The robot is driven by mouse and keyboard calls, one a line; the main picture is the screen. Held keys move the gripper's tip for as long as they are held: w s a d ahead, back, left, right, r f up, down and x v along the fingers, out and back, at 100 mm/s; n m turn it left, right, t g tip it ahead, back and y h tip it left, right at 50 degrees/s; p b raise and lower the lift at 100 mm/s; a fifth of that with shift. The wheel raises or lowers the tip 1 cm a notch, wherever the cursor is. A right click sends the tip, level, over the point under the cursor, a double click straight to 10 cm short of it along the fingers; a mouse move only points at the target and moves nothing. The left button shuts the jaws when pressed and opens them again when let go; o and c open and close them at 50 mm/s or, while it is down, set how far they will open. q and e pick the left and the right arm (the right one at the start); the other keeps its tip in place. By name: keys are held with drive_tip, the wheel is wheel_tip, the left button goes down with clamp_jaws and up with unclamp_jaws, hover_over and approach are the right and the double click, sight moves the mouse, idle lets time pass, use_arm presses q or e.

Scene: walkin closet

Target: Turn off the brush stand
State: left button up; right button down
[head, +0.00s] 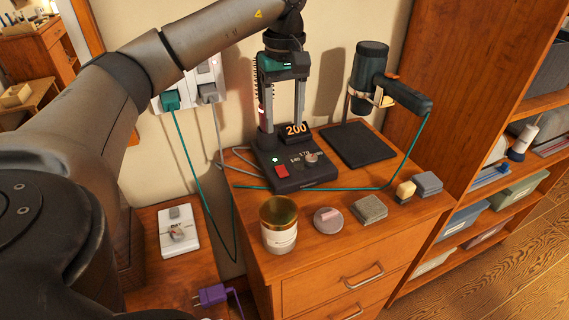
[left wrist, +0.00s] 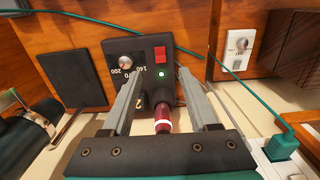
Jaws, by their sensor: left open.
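My left gripper (head: 284,128) points down above the back of the stand, fingers apart. Between the fingers in the left wrist view is a dark red rod with a white band (left wrist: 163,118); I cannot tell whether they touch it. My right gripper is out of view.
A hair dryer (head: 371,75) hangs on a holder with a black base (head: 353,145). A jar (head: 279,225) and small blocks stand along the front edge. Wall plugs (head: 170,100) sit left; shelves stand right.

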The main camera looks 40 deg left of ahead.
sight(285, 176)
use_arm(q)
wheel_tip(285, 176, down, 12)
drive_tip(key=shift+r+b, duration=0.1)
drive_tip(key=shift+b, duration=0.85)
drive_tip(key=shift+f, duration=0.6)
drive_tip(key=shift+c, duration=0.3)
clamp_jaws()
